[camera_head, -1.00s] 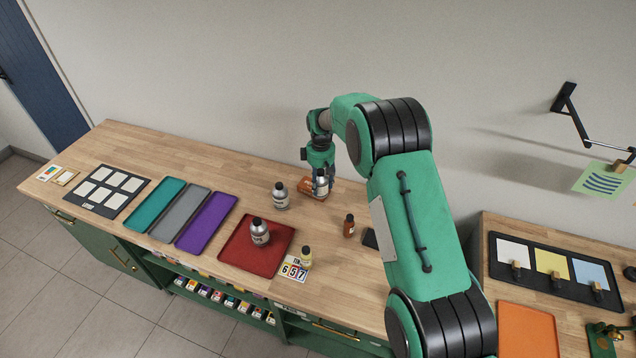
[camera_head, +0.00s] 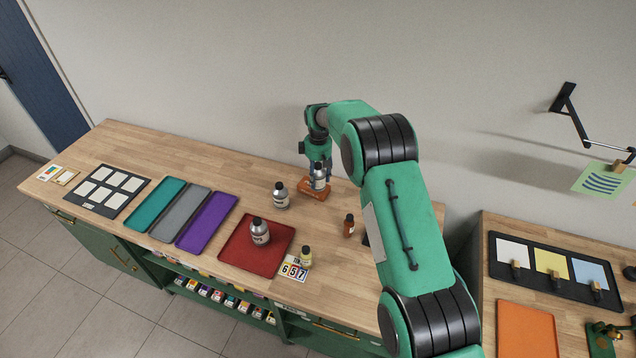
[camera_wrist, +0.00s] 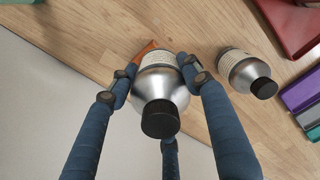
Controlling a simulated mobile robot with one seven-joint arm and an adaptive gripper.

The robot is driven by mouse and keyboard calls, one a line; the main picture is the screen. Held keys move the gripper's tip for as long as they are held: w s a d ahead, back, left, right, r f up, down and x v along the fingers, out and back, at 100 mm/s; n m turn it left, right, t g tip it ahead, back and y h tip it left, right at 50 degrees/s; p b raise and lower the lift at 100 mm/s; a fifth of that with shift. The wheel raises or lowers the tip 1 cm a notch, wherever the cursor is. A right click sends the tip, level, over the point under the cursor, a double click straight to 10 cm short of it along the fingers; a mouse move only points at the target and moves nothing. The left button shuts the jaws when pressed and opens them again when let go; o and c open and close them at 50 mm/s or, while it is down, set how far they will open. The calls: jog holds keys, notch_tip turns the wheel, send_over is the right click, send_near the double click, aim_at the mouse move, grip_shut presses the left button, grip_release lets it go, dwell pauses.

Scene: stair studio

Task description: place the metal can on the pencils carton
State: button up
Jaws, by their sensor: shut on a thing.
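My gripper (camera_head: 317,170) is shut on a metal can (camera_head: 319,183), a silver bottle-like can with a black cap and a pale label. In the wrist view the can (camera_wrist: 158,88) is upright between the blue fingers of my gripper (camera_wrist: 157,75). The orange-brown pencils carton (camera_head: 312,194) lies on the worktop directly beneath the can. In the wrist view only a corner of the carton (camera_wrist: 147,47) shows past the can. The can's base is over the carton; I cannot tell whether the two touch.
A similar silver can (camera_head: 281,196) stands close left of the carton. Another (camera_head: 260,232) stands on the red tray (camera_head: 284,238). A brown bottle (camera_head: 349,226) and a yellowish bottle (camera_head: 305,256) stand nearer the front. The wall is close behind.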

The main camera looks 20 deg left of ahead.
aim_at(318, 164)
jog(key=shift+f, duration=1.55)
jog(key=shift+f, duration=0.1)
jog(key=o, duration=1.4)
jog(key=shift+o, duration=0.2)
notch_tip(318, 164, up, 12)
jog(key=shift+r, duration=0.1)
